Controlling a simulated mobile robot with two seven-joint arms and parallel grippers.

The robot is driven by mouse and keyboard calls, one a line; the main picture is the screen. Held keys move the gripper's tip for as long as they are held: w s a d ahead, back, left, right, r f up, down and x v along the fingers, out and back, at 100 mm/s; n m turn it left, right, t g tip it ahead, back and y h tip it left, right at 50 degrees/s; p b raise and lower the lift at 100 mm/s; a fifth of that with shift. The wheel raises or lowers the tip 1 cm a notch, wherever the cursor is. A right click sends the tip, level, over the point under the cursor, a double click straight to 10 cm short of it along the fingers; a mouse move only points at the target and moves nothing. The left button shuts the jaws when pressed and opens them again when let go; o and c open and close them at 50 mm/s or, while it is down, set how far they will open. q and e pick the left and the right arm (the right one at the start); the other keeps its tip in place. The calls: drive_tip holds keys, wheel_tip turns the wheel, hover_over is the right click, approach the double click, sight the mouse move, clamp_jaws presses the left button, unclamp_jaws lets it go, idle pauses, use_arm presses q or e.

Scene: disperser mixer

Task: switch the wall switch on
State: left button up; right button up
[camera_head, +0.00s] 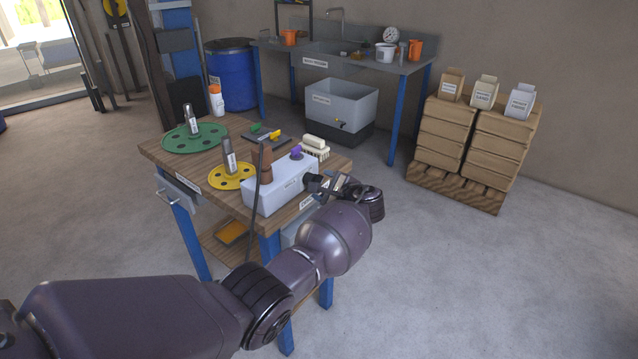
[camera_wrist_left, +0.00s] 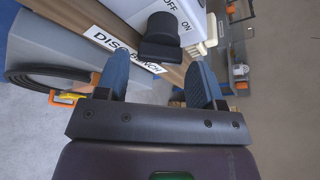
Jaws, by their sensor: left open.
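A white box (camera_head: 280,190) sits on the front right edge of the wooden workbench. In the left wrist view its face (camera_wrist_left: 140,10) shows the labels OFF and ON beside a black rotary switch knob (camera_wrist_left: 162,38). I cannot tell surely which label the knob points to. My left gripper (camera_head: 328,186) is at the right end of the box; in the wrist view its two blue-grey fingers (camera_wrist_left: 158,80) are spread apart with nothing between them. The knob is just beyond the fingertips, and no contact shows. My right gripper is in neither view.
The bench (camera_head: 205,185) carries a green disc (camera_head: 175,140), a yellow disc (camera_head: 228,181) and a brush (camera_head: 315,148). A dark upright rod (camera_head: 254,195) stands before the box. A sink table (camera_head: 350,62) and stacked bags (camera_head: 468,150) stand behind. The floor on the right is clear.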

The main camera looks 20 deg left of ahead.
use_arm(q)
drive_tip(key=p+v, duration=0.1)
drive_tip(key=v, duration=0.6)
drive_tip(key=shift+s+d, duration=0.2)
drive_tip(key=w+d+r+n+t+h, duration=0.4)
drive_tip(key=d+r+h, duration=0.1)
drive_tip(key=d+h, duration=0.15)
drive_tip(key=s+a+f+n+h, duration=0.1)
drive_tip(key=s+a+f+n, duration=0.2)
drive_tip(key=s, duration=1.2)
drive_tip(key=s+a+f+n+g+h, duration=0.1)
drive_tip(key=s+a+f+n, duration=0.3)
drive_tip(key=s+a+f, duration=0.6)
drive_tip(key=s+a+f+n+h, duration=0.3)
drive_tip(key=s+a+f, duration=0.3)
drive_tip(key=s, duration=1.5)
wheel_tip(320, 180, down, 3)
drive_tip(key=shift+s+a+f+n, duration=0.1)
drive_tip(key=shift+s+a+n, duration=0.2)
drive_tip(key=shift+n, duration=0.2)
